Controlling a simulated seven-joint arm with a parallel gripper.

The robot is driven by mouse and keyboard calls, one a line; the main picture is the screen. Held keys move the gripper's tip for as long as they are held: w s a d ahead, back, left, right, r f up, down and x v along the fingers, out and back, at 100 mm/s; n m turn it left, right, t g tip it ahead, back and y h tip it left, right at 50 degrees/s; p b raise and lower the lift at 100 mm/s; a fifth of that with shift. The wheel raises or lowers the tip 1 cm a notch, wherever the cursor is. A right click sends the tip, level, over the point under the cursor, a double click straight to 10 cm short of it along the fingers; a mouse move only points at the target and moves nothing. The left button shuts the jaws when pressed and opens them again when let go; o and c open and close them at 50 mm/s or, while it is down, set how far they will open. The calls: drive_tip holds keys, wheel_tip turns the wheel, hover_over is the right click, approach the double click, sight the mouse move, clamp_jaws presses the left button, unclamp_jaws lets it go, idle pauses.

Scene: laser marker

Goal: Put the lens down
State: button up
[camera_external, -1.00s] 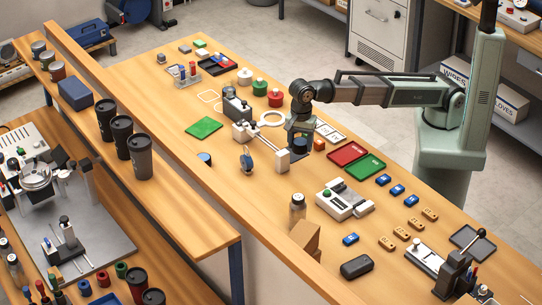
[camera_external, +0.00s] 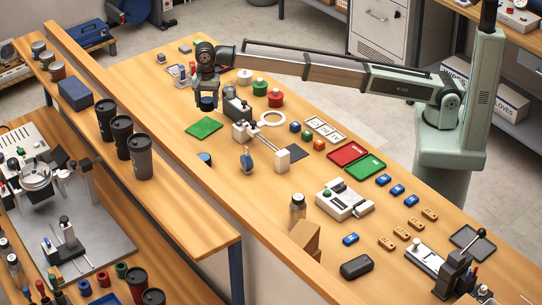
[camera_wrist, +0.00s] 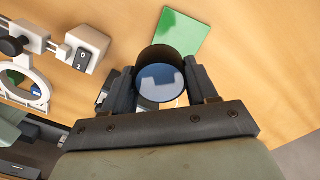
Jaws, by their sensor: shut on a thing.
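My gripper (camera_external: 207,94) hangs over the far left part of the bench, behind and above the green square (camera_external: 204,128). It is shut on the lens, a short black cylinder that shows below the fingers (camera_external: 207,104). In the wrist view, my gripper (camera_wrist: 160,92) has a finger on each side of the lens (camera_wrist: 160,83), whose round face is bluish glass. The green square (camera_wrist: 182,36) lies flat past the lens in that view. The lens appears held above the bench top; the exact gap cannot be told.
The rail device (camera_external: 258,140) stands right of my gripper; its switch end shows in the wrist view (camera_wrist: 82,57). A white ring (camera_external: 272,118), red container (camera_external: 275,98) and tray with small parts (camera_external: 213,66) are nearby. A small blue-topped cylinder (camera_external: 205,159) stands in front of the green square.

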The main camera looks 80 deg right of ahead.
sight(204, 127)
drive_tip(key=shift+w+d+f, duration=0.4)
drive_tip(key=shift+f, duration=1.25)
drive_tip(key=shift+w+d+f, duration=0.4)
drive_tip(key=shift+f, duration=1.3)
drive_tip(key=shift+w+d+f, duration=0.4)
drive_tip(key=shift+f, duration=1.25)
drive_tip(key=shift+f, duration=0.15)
drive_tip(key=o, duration=1.1)
drive_tip(key=shift+o, duration=0.2)
wheel_tip(204, 127, up, 12)
